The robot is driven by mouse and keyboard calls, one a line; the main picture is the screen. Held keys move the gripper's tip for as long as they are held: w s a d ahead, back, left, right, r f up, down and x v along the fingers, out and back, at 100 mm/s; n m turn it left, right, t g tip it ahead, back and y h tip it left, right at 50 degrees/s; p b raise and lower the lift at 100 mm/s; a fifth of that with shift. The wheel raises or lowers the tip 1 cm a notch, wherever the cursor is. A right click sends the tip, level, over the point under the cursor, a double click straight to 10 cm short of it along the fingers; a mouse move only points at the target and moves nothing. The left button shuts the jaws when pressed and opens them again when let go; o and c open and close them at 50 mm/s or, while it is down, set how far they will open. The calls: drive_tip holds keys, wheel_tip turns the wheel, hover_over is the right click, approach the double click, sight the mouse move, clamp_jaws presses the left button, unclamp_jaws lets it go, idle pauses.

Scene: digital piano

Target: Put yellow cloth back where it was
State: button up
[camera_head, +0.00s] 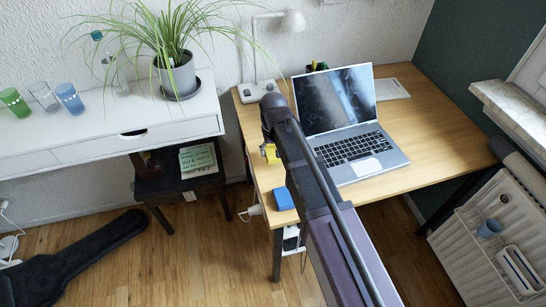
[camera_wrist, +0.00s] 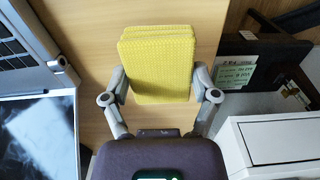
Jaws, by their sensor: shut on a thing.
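The yellow cloth (camera_wrist: 158,65), a folded, textured block, is between the two fingers of my gripper (camera_wrist: 158,80) in the wrist view. My gripper is shut on it. Behind it in the wrist view is the light wooden desk (camera_wrist: 100,20). In the head view only a small part of the yellow cloth (camera_head: 270,153) shows beside my dark arm, over the left part of the desk (camera_head: 425,125). My arm hides most of the gripper there. I cannot tell whether the cloth touches the desk.
An open laptop (camera_head: 345,135) stands right of my arm. A blue folded cloth (camera_head: 283,198) lies near the desk's front left corner. A white lamp (camera_head: 262,85) stands at the back. A white cabinet (camera_head: 100,135) with a potted plant (camera_head: 180,75) is at the left.

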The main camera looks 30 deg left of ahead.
sight(273, 157)
drive_tip(key=shift+f+b, duration=1.75)
drive_tip(key=shift+b, duration=0.05)
drive_tip(key=shift+f, duration=0.1)
drive_tip(key=o, duration=0.9)
drive_tip(key=shift+c, duration=0.2)
wheel_tip(273, 157, up, 12)
drive_tip(key=p, duration=1.2)
drive_tip(key=shift+d, duration=0.15)
